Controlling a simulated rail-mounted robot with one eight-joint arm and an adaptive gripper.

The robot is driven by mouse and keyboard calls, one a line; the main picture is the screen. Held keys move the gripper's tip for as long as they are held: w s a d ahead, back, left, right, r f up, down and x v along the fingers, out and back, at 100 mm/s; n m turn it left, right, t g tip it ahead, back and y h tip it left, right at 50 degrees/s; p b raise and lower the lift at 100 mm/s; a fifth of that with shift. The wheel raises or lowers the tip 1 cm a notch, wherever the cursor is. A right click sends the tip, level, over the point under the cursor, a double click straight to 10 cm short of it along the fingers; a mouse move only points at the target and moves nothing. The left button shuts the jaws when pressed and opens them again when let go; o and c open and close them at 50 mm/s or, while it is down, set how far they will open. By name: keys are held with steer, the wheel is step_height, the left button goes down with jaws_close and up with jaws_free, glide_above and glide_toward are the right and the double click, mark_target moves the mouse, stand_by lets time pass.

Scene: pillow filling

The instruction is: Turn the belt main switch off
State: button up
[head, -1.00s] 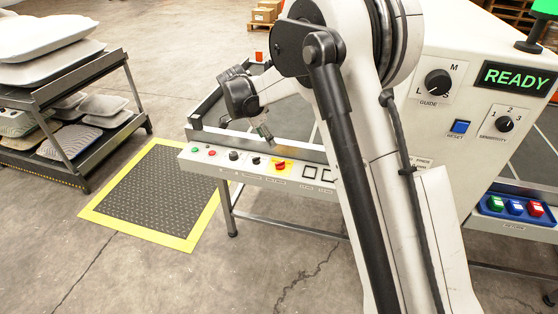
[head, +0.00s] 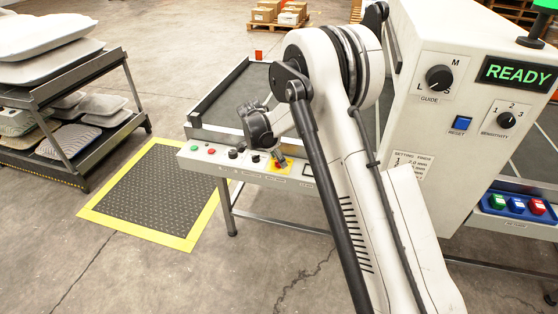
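The belt main switch (head: 277,166) is a red knob on a yellow plate, on the sloped front control strip (head: 217,162) of the belt machine. The gripper hides part of the red knob and the yellow plate. I cannot tell whether the fingertips touch the knob, which way it is turned, or whether the fingers are open or shut.
A green button (head: 194,149), a red button (head: 211,152) and dark knobs sit left of the switch. A white cabinet with a lit READY display (head: 517,75) stands right. A rack of pillows (head: 62,105) stands left, and a yellow-edged mat (head: 150,192) lies on clear floor.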

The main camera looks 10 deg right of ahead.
steer(key=shift+d+f, duration=0.2)
steer(key=shift+f, duration=0.2)
steer(key=c, duration=1.1)
